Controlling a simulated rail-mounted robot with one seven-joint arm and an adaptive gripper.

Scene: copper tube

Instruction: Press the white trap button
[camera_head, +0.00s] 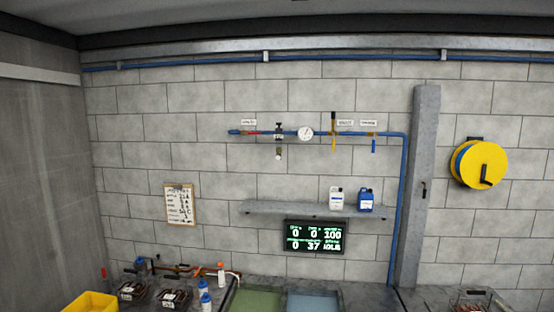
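A blue pipe assembly (350,134) runs along the block wall. Below its dark filter-like fitting (279,132) hangs a small white round part (278,157), which may be the white trap button; it is too small to tell for sure. A round white gauge (306,133) sits just right of the fitting. Levers with yellow (334,146) and blue (373,146) handles hang further right. My gripper is not in view.
A grey shelf (280,208) below the pipe holds a white bottle (337,199) and a blue bottle (366,200). A display (315,237) hangs under it. The bench holds wire baskets (132,290), a yellow bin (92,303) and small bottles (205,299). A grey column (422,180) stands right.

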